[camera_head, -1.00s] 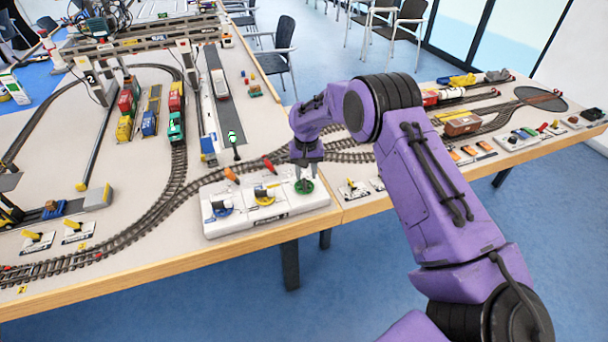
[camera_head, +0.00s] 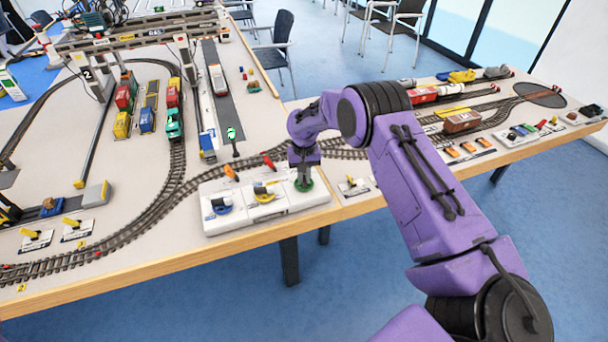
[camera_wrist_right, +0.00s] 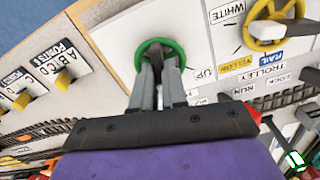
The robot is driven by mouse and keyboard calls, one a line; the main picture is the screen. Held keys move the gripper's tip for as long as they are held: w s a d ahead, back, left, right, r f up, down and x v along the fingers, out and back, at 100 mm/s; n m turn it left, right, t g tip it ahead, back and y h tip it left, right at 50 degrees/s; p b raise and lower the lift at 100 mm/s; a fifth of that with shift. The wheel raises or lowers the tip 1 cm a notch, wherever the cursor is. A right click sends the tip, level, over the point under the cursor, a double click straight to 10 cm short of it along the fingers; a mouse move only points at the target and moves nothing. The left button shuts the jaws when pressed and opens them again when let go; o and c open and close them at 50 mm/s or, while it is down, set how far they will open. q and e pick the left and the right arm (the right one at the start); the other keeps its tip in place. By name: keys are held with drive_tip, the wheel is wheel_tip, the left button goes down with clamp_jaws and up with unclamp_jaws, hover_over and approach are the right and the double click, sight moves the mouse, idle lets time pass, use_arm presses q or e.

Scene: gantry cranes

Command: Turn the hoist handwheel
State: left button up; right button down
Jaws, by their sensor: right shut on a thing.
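The control panel (camera_head: 235,221) is a white box at the table's front edge with three handwheels. The green handwheel (camera_head: 304,186) is the right one; in the right wrist view the green rim (camera_wrist_right: 178,45) circles my fingertips. My right gripper (camera_head: 304,176) points down into it, shut on the handwheel's middle, which the fingers partly hide; it also shows in the right wrist view (camera_wrist_right: 160,65). The yellow handwheel (camera_head: 265,197) and the blue handwheel (camera_head: 221,206) stand to its left. The labels "UP" and "TROLLEY" show in the wrist view. My left gripper is not in view.
Point switches (camera_head: 354,186) lie right of the panel.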

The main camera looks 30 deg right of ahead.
drive_tip(key=n, duration=0.6)
drive_tip(key=n+b, duration=0.1)
drive_tip(key=n, duration=0.5)
drive_tip(key=shift+n, duration=0.4)
idle(0.4)
drive_tip(key=c, duration=1.4)
unclamp_jaws()
drive_tip(key=shift+o, duration=1.2)
drive_tip(key=shift+w+a+f, duration=0.1)
drive_tip(key=shift+w, duration=0.05)
wheel_tip(320, 180, up, 10)
drive_tip(key=b, duration=0.2)
drive_tip(key=shift+r, duration=0.25)
